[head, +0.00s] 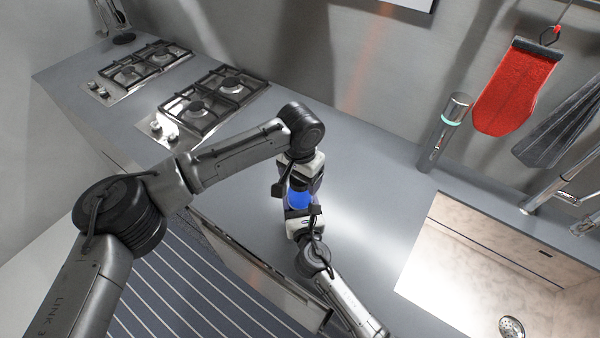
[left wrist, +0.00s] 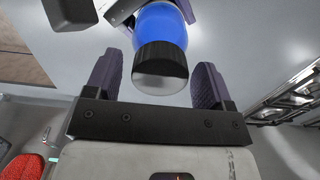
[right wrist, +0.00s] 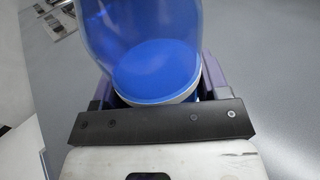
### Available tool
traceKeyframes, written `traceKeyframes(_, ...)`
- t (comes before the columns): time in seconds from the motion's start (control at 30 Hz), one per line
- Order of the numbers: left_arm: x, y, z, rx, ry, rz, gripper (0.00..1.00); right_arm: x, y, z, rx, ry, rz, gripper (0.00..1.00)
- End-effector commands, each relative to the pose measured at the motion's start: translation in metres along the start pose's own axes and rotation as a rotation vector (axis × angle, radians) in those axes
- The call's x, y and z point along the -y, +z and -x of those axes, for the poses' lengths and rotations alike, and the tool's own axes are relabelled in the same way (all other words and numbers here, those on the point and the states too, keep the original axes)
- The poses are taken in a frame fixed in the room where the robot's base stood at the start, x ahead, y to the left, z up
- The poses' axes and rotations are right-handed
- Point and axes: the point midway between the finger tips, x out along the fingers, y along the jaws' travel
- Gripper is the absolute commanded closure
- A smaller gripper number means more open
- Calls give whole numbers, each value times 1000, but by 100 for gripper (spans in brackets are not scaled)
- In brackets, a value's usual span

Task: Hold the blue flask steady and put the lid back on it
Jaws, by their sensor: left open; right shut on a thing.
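The blue flask (head: 299,197) is held above the counter between my grippers. Its translucent blue body fills the upper right wrist view (right wrist: 150,45). My right gripper (head: 302,212) is shut on the flask body. A dark lid with a pale, shiny end (left wrist: 160,62) sits at the flask's end in the left wrist view, in line with the blue body (left wrist: 160,25). I cannot tell whether it is fully seated. My left gripper (left wrist: 157,82) is open, its purple fingers on either side of the lid with gaps. The left arm partly hides the lid in the head view.
Two gas hobs (head: 210,100) are on the counter (head: 350,150) at the left. A sink (head: 470,270) is at the right. A red mitt (head: 512,90) hangs on the wall near a metal cylinder (head: 444,130). A striped runner (head: 180,285) lies on the floor.

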Motion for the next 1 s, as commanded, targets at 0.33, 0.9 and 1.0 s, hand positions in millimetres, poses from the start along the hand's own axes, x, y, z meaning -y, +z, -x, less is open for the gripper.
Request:
traceKeyframes(0.33, 0, 0, 0, 0, 0, 0, 38, 0, -1, 0, -1, 0, 0, 98)
traceKeyframes(0.9, -1, 0, -1, 0, 1, -119, 74, 0, -1, 0, -1, 0, 0, 98)
traceKeyframes(1.0, -1, 0, -1, 0, 2, -308, 74, 0, -1, 0, -1, 0, 0, 98)
